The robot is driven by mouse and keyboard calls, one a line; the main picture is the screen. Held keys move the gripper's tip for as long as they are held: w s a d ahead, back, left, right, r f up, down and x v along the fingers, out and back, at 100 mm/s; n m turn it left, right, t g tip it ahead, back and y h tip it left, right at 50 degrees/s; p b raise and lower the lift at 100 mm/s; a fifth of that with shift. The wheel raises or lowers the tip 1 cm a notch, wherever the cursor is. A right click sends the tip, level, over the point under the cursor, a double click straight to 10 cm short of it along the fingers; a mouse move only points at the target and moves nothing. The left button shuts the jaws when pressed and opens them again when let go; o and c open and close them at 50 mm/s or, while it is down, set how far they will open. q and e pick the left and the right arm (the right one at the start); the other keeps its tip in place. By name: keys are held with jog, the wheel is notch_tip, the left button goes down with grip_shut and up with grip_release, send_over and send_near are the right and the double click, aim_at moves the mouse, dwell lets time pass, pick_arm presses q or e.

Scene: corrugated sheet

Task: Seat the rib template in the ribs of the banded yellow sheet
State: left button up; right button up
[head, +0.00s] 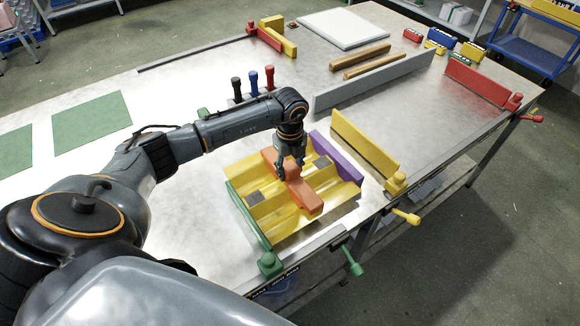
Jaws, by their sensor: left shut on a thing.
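The yellow ribbed sheet (275,222) lies on the metal table, with dark grey patches on it. The orange rib template (308,201) lies across the middle of the sheet, in line with or over its ribs. I cannot tell whether its underside is down in the ribs or just above them. My left gripper (291,174) points down and is shut on the template near its middle, hiding part of it. My right gripper is not in view.
A green bar (247,217) with a clamp borders the sheet's left side, and a purple strip (337,158) borders its far right. A yellow clamped bar (364,146) stands to the right. Black, blue and red-handled tools (253,79) stand behind my arm.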

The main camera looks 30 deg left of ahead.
pick_arm(q)
jog(key=shift+f, duration=0.15)
jog(key=o, duration=1.4)
notch_tip(320, 180, up, 12)
